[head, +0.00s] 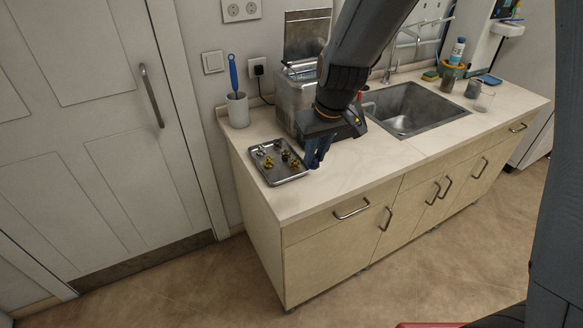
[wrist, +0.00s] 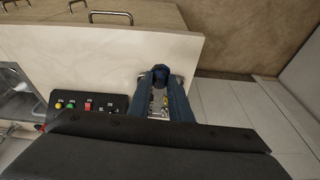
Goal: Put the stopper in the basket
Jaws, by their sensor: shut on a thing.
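My gripper (head: 317,152) has blue fingers and is above the counter, just right of the metal tray (head: 296,177). In the wrist view my gripper (wrist: 161,72) is shut on a small dark blue thing (wrist: 160,75), which looks like the stopper; its shape is mostly hidden by the fingers. A steel box (head: 289,100) with a raised lid stands behind my gripper, partly hidden by my arm. I cannot make out a basket clearly; any inside the box is hidden.
The tray holds several small brass and silver pieces (head: 268,162). A white cup (head: 237,110) with a blue-handled brush stands behind the tray. A sink (head: 410,108) lies to the right. The counter's front strip (head: 345,180) is clear.

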